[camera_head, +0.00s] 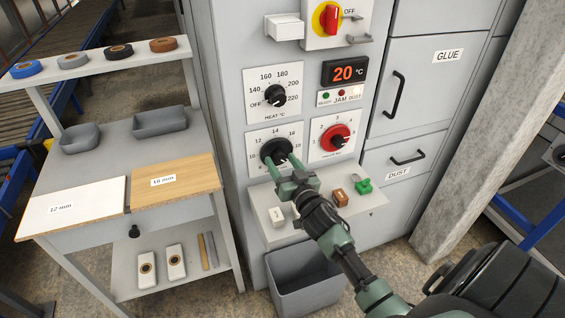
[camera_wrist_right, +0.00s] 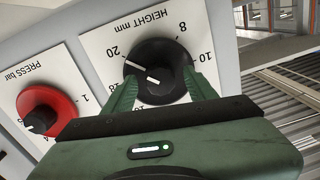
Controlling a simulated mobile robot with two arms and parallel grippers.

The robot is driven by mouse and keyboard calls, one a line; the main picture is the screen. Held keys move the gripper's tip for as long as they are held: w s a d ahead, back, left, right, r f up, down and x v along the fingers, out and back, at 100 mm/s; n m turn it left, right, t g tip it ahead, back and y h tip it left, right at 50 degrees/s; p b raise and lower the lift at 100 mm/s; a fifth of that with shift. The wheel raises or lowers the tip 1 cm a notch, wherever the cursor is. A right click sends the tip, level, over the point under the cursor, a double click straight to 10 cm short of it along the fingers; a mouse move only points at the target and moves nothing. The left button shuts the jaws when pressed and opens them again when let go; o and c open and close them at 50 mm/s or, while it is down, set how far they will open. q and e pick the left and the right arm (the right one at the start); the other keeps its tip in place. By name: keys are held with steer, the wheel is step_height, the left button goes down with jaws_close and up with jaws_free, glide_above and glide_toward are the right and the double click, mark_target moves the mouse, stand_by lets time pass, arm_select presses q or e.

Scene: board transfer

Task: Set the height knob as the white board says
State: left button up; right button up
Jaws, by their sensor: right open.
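The black height knob (camera_head: 275,149) is on a white dial plate on the machine front. In the right wrist view the knob (camera_wrist_right: 158,58) shows under "HEIGHT mm", with 8, 10 and 20 legible. A white pointer line on it lies toward the 20 side; its exact setting is unclear. My right gripper (camera_head: 279,163) is open, its fingers on either side of the knob's lower part; I cannot tell whether they touch it. The white board (camera_head: 85,203) lies on the left bench, marked "12 mm". My left gripper is not in view.
A wood-coloured board (camera_head: 195,182) lies beside the white one. The red pressure knob (camera_head: 337,139) is right of the height dial and the heat knob (camera_head: 275,96) above it. A shelf with switches (camera_head: 352,206) juts out below, over a grey bin (camera_head: 305,290).

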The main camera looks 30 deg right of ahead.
jaws_close()
